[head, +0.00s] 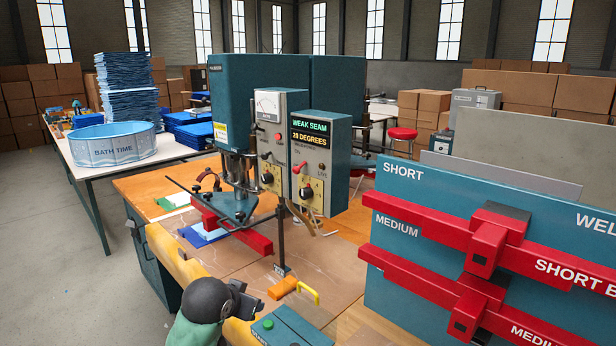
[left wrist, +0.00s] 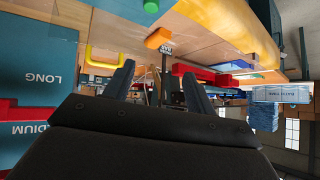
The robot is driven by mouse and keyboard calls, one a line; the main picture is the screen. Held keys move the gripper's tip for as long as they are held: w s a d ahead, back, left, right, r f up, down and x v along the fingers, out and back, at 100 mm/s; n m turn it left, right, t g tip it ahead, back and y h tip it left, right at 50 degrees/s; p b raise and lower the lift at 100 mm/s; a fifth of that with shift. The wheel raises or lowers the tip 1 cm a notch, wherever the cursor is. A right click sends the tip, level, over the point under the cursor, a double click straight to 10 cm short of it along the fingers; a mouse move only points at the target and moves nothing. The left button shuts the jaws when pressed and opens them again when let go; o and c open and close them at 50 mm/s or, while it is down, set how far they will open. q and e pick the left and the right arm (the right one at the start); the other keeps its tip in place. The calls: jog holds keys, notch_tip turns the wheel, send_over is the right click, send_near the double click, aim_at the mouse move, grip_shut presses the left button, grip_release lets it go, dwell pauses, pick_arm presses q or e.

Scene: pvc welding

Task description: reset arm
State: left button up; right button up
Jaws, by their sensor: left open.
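My left gripper (head: 245,300) is at the front edge of the wooden workbench, beside an orange block and a yellow handle. In the left wrist view its two dark fingers (left wrist: 157,88) stand apart with nothing between them. The left wrist view looks upside down across the bench. My right gripper is not in either view.
The teal welding machine (head: 230,110) stands on the bench with a control box (head: 322,165) reading "WEAK SEAM". A red bar (head: 235,228) lies under it. A teal rack (head: 395,262) with red bars blocks the right. A "BATH TIME" pool (head: 112,145) sits on the left table.

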pick_arm(q)
jog(key=s+f+g, duration=0.2)
jog(key=s+f, duration=0.7)
jog(key=s, duration=0.4)
jog(key=s+f+n+g, duration=0.1)
jog(key=s+f+g, duration=0.2)
jog(key=s+f, duration=0.6)
jog(key=s+f+n+g, duration=0.1)
jog(key=s+f+g, duration=0.1)
jog(key=s+f, duration=0.8)
jog(key=s, duration=0.7)
jog(key=shift+a+g+y, duration=0.25)
jog(key=shift+g+y, duration=0.15)
